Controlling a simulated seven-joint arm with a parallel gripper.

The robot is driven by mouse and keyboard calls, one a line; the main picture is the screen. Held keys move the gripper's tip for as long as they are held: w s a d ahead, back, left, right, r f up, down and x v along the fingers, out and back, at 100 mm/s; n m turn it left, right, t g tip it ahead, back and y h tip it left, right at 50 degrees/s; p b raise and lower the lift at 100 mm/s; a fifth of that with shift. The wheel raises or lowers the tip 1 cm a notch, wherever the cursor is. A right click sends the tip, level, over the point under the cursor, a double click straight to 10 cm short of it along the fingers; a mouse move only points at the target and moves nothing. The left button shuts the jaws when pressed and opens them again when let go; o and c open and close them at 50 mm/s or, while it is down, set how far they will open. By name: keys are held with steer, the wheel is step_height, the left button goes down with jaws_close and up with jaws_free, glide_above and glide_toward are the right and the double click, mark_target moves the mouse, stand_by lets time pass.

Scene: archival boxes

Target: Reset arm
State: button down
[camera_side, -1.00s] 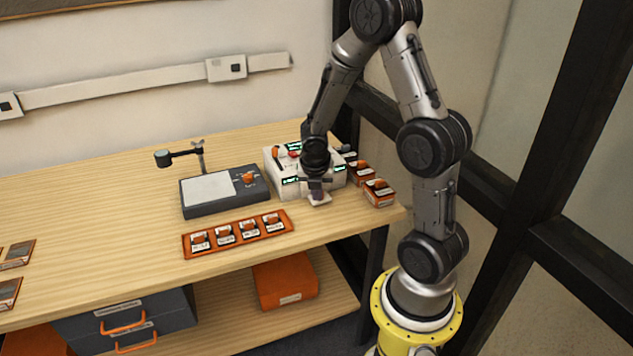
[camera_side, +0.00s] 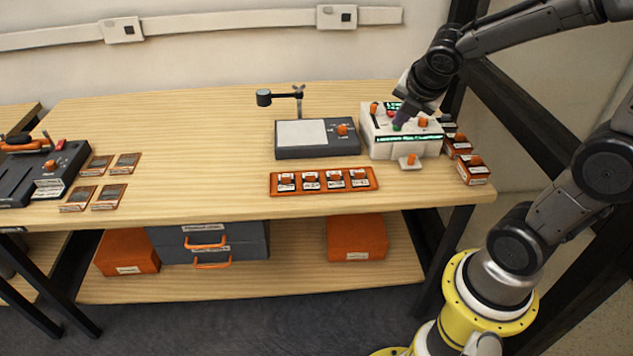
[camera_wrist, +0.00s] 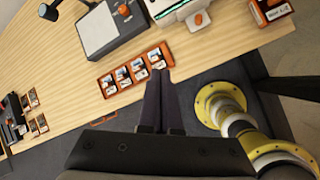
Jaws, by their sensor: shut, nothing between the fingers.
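My gripper (camera_side: 399,122) is shut and empty. In the side view its dark fingertips overlap the top of a white device (camera_side: 392,150) with green displays and orange knobs. In the wrist view my two fingers (camera_wrist: 160,72) lie close together, pointing past the right end of an orange tray (camera_wrist: 107,83) toward the table. The gripper appears raised above the work. I cannot tell its exact height. A small pale piece with an orange knob (camera_side: 410,161) is at the front of the white device. The gripper is clear of it.
The orange tray (camera_side: 274,190) holds several small labelled pieces. A grey unit with a pale panel (camera_side: 287,153) stands behind it. Orange-and-white boxes (camera_side: 474,174) sit at the table's right edge. Flat cards (camera_side: 108,196) and a dark device (camera_side: 22,188) are at left. Bare wood lies between.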

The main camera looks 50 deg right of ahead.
steer(key=s+a+r+m+y, duration=0.3)
steer(key=s+a+m, duration=0.9)
steer(key=m, duration=0.8)
steer(key=shift+s+a+r+t+y, duration=0.15)
steer(key=shift+s+r+t+y, duration=0.25)
steer(key=shift+s+y, duration=0.15)
